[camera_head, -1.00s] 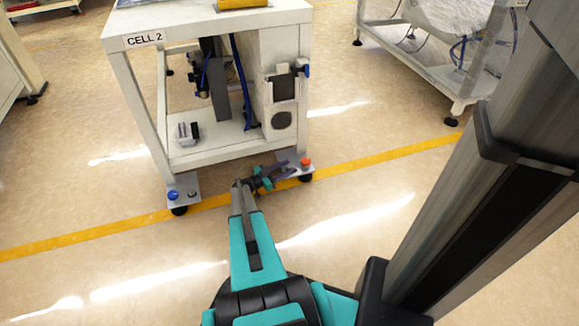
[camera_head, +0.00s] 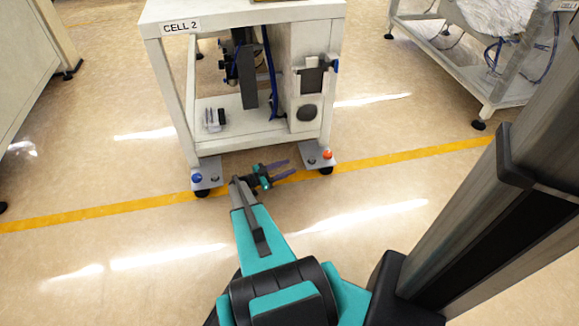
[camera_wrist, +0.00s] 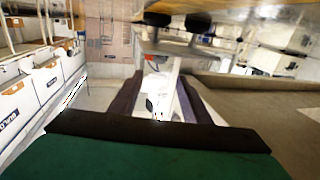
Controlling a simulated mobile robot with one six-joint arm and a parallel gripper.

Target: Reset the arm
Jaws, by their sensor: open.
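My gripper (camera_head: 288,169) is at the far end of my teal and grey arm, low in front of the CELL 2 bench (camera_head: 240,14). Its two dark purple fingers point right in the head view and stand apart. In the wrist view my gripper (camera_wrist: 160,82) shows two fingers spread, with nothing held between them. In the head view the gripper appears just before the gap between the bench's two front feet; I cannot tell the exact distance.
The bench's left foot plate has a blue knob (camera_head: 197,178), the right an orange one (camera_head: 327,154). A yellow floor line (camera_head: 100,213) passes beneath. Another frame (camera_head: 464,87) stands at right. White bins (camera_wrist: 50,75) line the wrist view's left. Floor near my arm is clear.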

